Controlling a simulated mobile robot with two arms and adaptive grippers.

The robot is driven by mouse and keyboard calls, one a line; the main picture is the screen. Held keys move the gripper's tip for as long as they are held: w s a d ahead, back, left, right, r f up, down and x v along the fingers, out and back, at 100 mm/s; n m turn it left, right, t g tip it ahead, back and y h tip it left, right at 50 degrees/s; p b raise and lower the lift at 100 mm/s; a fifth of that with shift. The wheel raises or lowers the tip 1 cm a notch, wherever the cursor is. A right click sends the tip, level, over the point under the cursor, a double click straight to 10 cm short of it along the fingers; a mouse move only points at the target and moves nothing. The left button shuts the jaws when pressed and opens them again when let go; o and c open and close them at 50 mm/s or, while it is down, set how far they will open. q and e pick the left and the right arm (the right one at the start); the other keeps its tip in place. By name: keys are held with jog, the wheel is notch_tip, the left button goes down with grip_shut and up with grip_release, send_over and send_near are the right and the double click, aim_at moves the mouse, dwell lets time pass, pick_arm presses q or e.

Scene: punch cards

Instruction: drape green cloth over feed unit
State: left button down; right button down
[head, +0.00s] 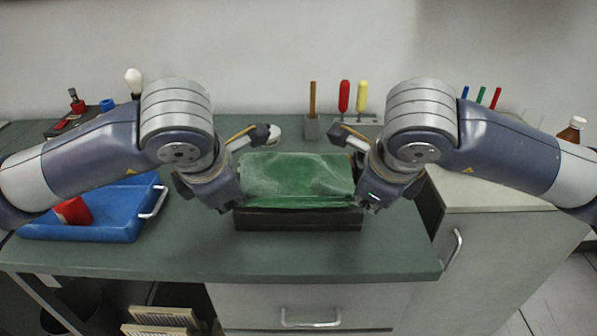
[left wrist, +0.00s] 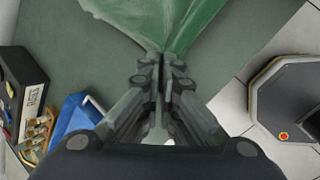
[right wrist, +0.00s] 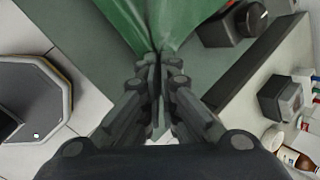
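The green cloth (head: 297,178) is spread between my two grippers over a dark box-like unit (head: 300,218), which I take to be the feed unit. The cloth covers its top, and the lower front of the unit shows below the cloth's edge. My left gripper (head: 238,203) is shut on the cloth's left front corner; the left wrist view shows the cloth (left wrist: 165,22) pinched between the fingertips. My right gripper (head: 364,203) is shut on the right front corner; the right wrist view shows the cloth (right wrist: 160,22) gathered in the fingertips. Whether the cloth touches the top is unclear.
A blue tray (head: 110,225) with a red object (head: 72,210) is at left. Screwdrivers stand in a holder (head: 362,128) behind the unit. A brown bottle (head: 572,130) stands at far right. The bench front (head: 330,262) is clear.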

pick_arm(q)
jog(key=c, duration=1.5)
grip_release()
pick_arm(e)
jog(key=c, duration=1.5)
grip_release()
